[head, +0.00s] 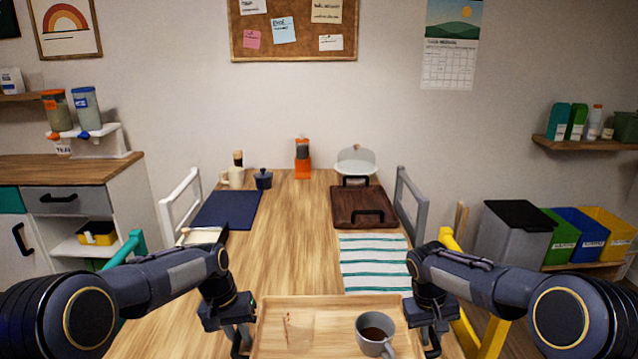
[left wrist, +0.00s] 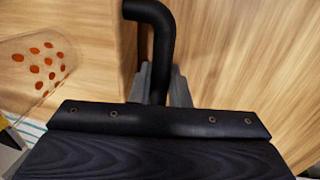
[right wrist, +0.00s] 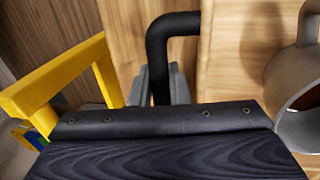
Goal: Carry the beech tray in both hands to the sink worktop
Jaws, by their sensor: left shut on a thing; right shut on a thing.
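The beech tray (head: 335,325) is at the bottom of the head view, in front of me, its near edge cut off. My left gripper (head: 238,345) is shut on the tray's left black handle (left wrist: 152,35). My right gripper (head: 432,345) is shut on its right black handle (right wrist: 170,40). A grey mug (head: 375,335) of brown liquid stands upright on the tray's right side; it also shows in the right wrist view (right wrist: 298,100). A clear item with orange dots (left wrist: 40,65) is on the left side, faint in the head view. I cannot identify a sink.
A wooden table (head: 290,225) stretches ahead with a dark blue mat (head: 227,210), a dark board with black handles (head: 362,205) and a striped cloth (head: 375,262). Chairs flank it, including a yellow one (head: 465,315). A wooden-topped cabinet (head: 70,168) stands left; bins (head: 515,235) stand right.

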